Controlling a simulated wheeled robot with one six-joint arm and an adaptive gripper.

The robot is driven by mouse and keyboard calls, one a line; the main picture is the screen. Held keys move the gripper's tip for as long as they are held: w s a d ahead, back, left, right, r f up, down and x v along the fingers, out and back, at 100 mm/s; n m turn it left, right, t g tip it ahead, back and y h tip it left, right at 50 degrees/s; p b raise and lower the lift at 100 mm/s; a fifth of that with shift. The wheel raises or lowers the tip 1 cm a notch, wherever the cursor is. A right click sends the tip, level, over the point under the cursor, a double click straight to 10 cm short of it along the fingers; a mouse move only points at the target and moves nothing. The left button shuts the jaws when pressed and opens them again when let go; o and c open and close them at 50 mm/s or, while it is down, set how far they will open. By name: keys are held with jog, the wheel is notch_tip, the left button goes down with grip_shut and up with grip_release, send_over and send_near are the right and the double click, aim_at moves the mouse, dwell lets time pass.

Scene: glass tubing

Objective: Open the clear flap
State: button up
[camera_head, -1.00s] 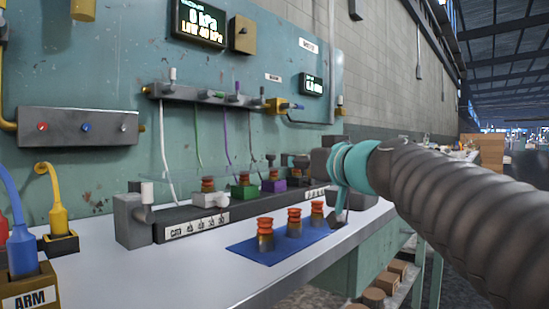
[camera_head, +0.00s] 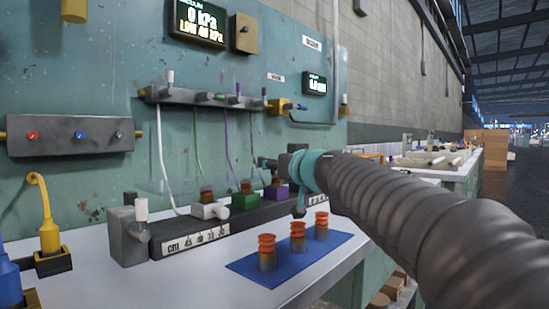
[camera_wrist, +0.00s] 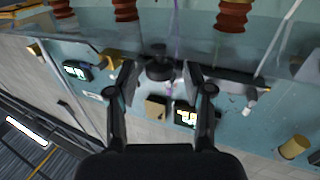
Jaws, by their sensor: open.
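The clear flap (camera_wrist: 95,38) is a see-through sheet across the top of the wrist view, with orange-ringed fittings showing through it. In the head view the flap (camera_head: 172,186) is only a faint pane over the row of fittings. A dark round knob (camera_wrist: 160,66) sits near its edge. My gripper (camera_wrist: 158,78) is open, with one finger on each side of the knob. Whether the fingers touch it I cannot tell. In the head view my gripper (camera_head: 283,180) is at the right end of the row, and my wrist hides part of that end.
A dark block with a centimetre scale (camera_head: 195,241) holds the coloured fittings. Several orange-ringed plugs stand on a blue mat (camera_head: 256,270) in front. Thin tubes hang from the manifold (camera_head: 205,97) on the teal panel. Yellow and blue plugs stand at the left.

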jog(key=shift+w+a, duration=0.35)
jog(key=shift+w, duration=0.3)
grip_shut()
jog(key=shift+r+p, duration=0.1)
jog(key=shift+p, duration=0.2)
